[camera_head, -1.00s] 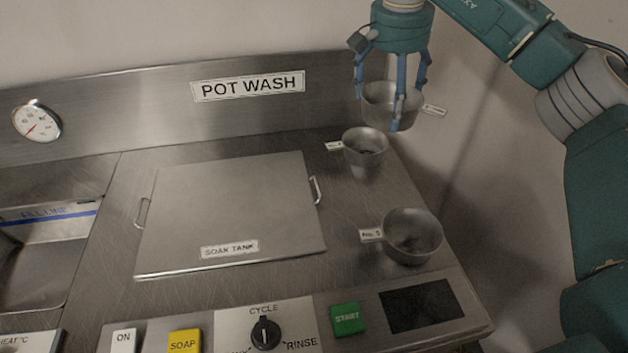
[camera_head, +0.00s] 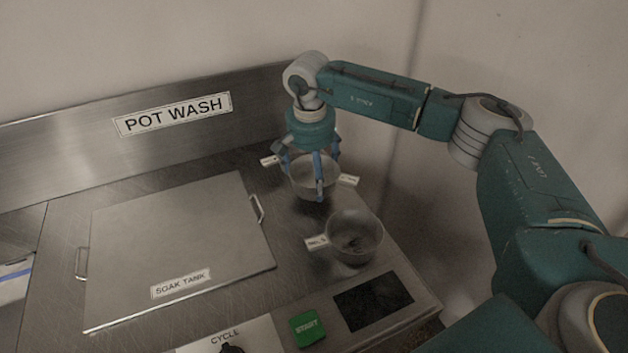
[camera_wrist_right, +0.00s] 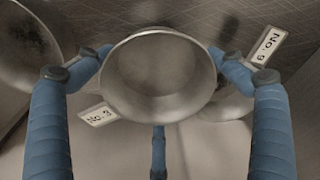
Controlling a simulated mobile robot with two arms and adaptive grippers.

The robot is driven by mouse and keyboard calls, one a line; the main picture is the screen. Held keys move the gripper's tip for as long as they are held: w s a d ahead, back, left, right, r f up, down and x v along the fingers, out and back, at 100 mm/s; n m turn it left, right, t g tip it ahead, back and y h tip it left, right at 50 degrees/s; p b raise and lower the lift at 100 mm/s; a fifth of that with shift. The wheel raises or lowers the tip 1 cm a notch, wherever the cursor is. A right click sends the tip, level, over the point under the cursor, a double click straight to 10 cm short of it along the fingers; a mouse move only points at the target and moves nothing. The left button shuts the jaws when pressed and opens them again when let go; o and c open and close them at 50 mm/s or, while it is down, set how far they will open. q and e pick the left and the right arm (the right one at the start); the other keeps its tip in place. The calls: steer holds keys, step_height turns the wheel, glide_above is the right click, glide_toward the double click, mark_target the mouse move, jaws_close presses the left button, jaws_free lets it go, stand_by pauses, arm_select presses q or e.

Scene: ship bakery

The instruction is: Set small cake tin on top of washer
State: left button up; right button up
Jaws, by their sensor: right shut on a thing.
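My right gripper (camera_head: 318,180) is shut on a small round metal cake tin (camera_head: 313,178), mouth upward, at the right rear of the pot wash unit. A label sticks out to the tin's right. The held tin also fills the middle of the right wrist view (camera_wrist_right: 158,75), between blue fingers. A white label (camera_head: 270,160) shows on its left in the head view; the second tin seen there before is mostly hidden. The steel washer top (camera_head: 300,235) lies below; I cannot tell whether the held tin touches it. My left gripper is not in view.
Another tin (camera_head: 353,240) with a label on its left stands in front, near the control panel. The soak tank lid (camera_head: 180,245) with handles covers the left part. A backsplash (camera_head: 70,150) stands behind. A green start button (camera_head: 307,328) and dark display (camera_head: 374,301) are in front.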

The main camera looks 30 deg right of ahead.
mark_target(314, 184)
step_height(314, 184, down, 3)
steer(key=shift+r+p, duration=0.2)
steer(key=shift+p, duration=0.1)
steer(key=shift+f, duration=0.3)
steer(key=o, duration=0.9)
steer(key=shift+f, duration=0.1)
steer(key=shift+o, duration=0.2)
